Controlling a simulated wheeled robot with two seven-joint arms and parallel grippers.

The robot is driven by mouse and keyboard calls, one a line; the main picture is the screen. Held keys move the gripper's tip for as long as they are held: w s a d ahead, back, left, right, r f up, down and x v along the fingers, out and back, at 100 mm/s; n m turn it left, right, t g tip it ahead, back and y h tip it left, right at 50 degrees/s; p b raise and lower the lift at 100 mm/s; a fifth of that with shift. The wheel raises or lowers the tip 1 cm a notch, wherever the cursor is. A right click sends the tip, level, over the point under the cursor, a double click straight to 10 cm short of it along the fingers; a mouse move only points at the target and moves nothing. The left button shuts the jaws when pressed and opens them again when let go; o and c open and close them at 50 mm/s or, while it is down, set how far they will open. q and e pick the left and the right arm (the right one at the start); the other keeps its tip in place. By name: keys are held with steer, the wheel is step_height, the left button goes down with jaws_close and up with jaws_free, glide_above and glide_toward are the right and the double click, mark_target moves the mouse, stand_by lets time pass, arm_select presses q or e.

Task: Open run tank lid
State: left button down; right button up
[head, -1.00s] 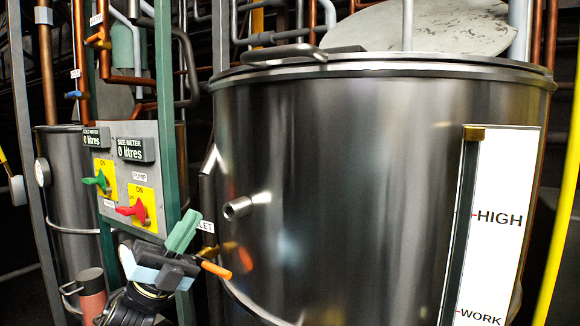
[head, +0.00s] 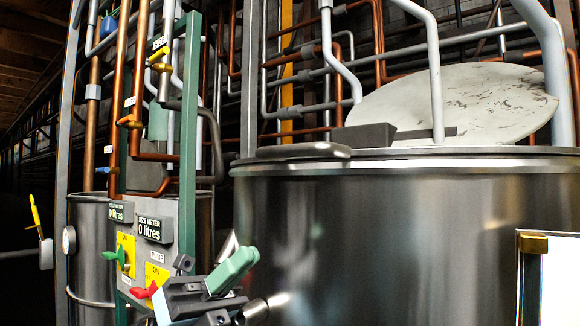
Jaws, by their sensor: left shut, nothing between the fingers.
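The big steel run tank (head: 400,240) fills the right of the head view. Its flat top shows edge-on, with a dark bar handle (head: 303,151) at the front left of the rim. My left gripper (head: 236,268), grey with a green finger, is at the bottom, left of the tank wall and well below the handle. It is shut and empty, apart from the handle. My right gripper is not in view.
A control panel (head: 187,215) with green and red valve handles stands left of my gripper. A pale round disc (head: 455,105) leans behind the tank top, among pipes. A dark block (head: 362,137) sits near the rim.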

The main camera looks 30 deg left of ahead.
arm_select(q)
steer(key=a+r+p+x, duration=0.2)
steer(key=p+x, duration=0.2)
steer(key=x, duration=0.7)
steer(key=shift+w+d+r+p, duration=0.25)
steer(key=shift+w+d+p, duration=0.05)
steer(key=shift+w, duration=0.1)
steer(key=shift+t, duration=0.3)
